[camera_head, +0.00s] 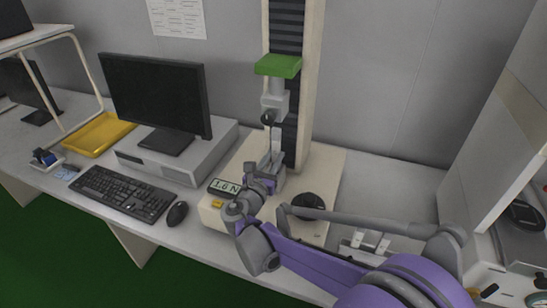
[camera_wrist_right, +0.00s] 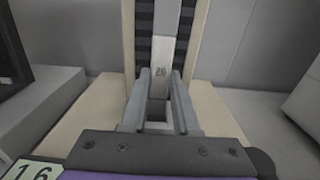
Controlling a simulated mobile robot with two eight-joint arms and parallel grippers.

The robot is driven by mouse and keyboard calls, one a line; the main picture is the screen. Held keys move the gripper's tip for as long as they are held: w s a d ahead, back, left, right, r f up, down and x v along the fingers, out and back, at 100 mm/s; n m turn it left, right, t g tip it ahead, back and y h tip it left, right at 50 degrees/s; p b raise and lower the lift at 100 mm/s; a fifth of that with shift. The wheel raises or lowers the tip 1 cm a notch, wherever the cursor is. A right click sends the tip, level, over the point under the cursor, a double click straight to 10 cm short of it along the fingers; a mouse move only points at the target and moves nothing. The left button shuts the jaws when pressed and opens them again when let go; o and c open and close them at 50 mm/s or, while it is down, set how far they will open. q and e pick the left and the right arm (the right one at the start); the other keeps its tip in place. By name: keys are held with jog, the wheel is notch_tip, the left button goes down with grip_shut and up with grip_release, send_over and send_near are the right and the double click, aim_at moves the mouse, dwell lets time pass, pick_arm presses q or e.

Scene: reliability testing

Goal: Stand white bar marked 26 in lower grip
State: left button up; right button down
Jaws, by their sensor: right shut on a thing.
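The white bar (camera_wrist_right: 165,48) stands upright in the right wrist view, with a number near its middle that looks like 26. My right gripper (camera_wrist_right: 160,88) is shut on it, one finger on each side. In the head view my right gripper (camera_head: 266,168) is at the front of the testing machine, below the upper grip (camera_head: 275,103). The lower grip (camera_head: 277,181) is mostly hidden behind my gripper in the head view. I cannot tell whether the bar's lower end sits inside it. My left gripper is not in view.
The machine's column (camera_head: 313,80) rises behind the bar, with a green crosshead (camera_head: 278,66) above. A force display (camera_head: 224,186) and a black knob (camera_head: 308,204) are on its base. Left are a monitor (camera_head: 155,92), keyboard (camera_head: 122,194), mouse (camera_head: 177,213) and yellow tray (camera_head: 98,134).

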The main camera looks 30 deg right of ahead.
jog(key=shift+f, duration=0.15)
jog(key=shift+f+b, duration=0.95)
jog(key=shift+f, duration=0.2)
jog(key=shift+f, duration=0.1)
jog(key=c, duration=0.6)
grip_release()
jog(key=shift+s+a, duration=0.1)
